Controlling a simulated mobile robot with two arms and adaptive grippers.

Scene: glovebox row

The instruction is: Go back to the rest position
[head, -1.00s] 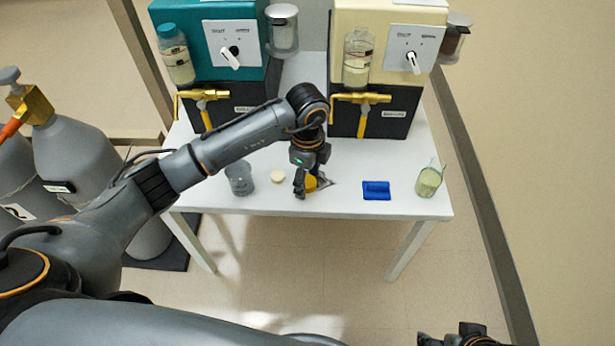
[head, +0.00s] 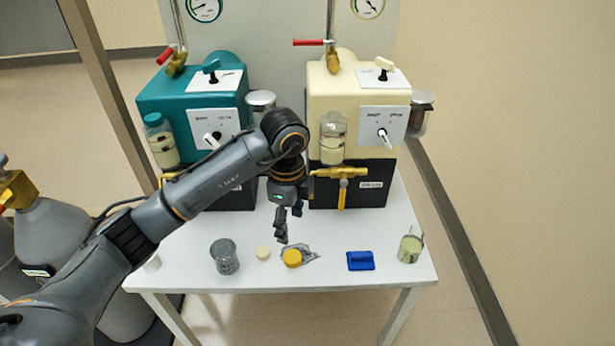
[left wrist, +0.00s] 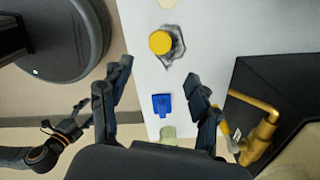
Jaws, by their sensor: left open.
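My left gripper (head: 283,232) is open and empty above the white table (head: 330,279), behind a yellow round piece (head: 291,258). The yellow piece sits on a crumpled grey sheet (head: 310,253). In the left wrist view my left gripper (left wrist: 159,70) has its fingers spread, with the yellow piece (left wrist: 160,42) beyond the fingertips and touching neither finger. My right gripper (left wrist: 75,117) shows small at the left of the wrist view; its jaws are too small to read. It is outside the head view.
A grey beaker (head: 224,257), a cream disc (head: 263,252), a blue block (head: 360,261) and a glass jar (head: 410,248) stand along the table's front. Behind are a teal machine (head: 190,100) and a cream machine (head: 350,100) with brass taps. Grey cylinders (head: 45,230) stand at left.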

